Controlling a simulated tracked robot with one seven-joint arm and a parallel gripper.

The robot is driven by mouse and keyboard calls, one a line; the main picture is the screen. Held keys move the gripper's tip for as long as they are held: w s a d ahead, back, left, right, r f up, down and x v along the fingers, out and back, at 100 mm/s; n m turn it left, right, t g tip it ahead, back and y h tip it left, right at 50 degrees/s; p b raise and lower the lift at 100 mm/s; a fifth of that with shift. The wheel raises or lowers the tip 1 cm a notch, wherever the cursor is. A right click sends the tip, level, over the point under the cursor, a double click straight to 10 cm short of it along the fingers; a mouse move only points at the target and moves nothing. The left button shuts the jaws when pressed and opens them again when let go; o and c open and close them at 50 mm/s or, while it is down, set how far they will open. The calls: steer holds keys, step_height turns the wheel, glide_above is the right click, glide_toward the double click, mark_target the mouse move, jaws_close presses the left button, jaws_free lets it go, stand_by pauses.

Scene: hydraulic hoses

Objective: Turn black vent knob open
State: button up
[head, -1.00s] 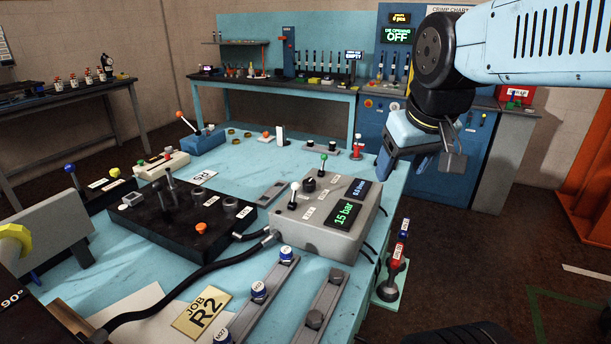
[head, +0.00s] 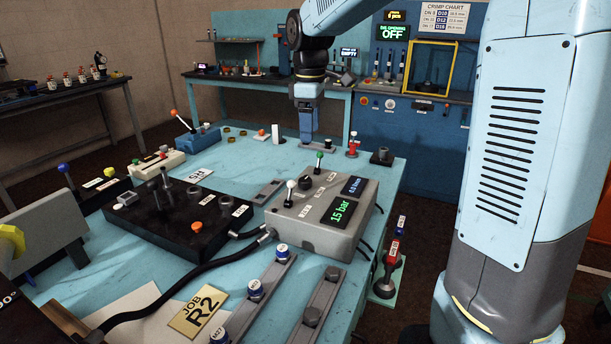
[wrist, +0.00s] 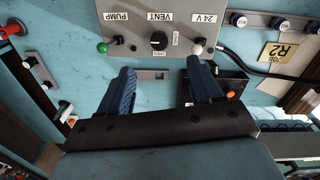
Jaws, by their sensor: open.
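The black vent knob (head: 305,183) is on top of the grey control box (head: 345,242), between a white-tipped lever (head: 291,184) and a green-tipped lever (head: 319,155). In the wrist view the knob (wrist: 158,41) lies below the VENT label, with a small pale mark on it. I cannot tell its setting for certain. My gripper (wrist: 161,68) is open and empty, its two blue fingers apart and pointing toward the box. In the head view my gripper (head: 307,138) hangs pointing down above the bench, behind the box and clear of the knob.
The box displays (head: 342,211) show 15 bar. A black block with levers (head: 178,215) sits left of the box, joined by black hoses. Bare blue bench (head: 235,165) lies left of my gripper.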

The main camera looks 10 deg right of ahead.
mark_target(306, 179)
steer(key=shift+n, duration=0.4)
steer(key=f, duration=0.4)
steer(key=w+f, duration=0.1)
steer(key=f, duration=0.9)
steer(key=shift+w+a+f, duration=0.15)
steer(key=shift+a+f, duration=0.05)
steer(key=shift+a, duration=0.15)
steer(key=shift+c, duration=0.4)
steer(key=c, duration=1)
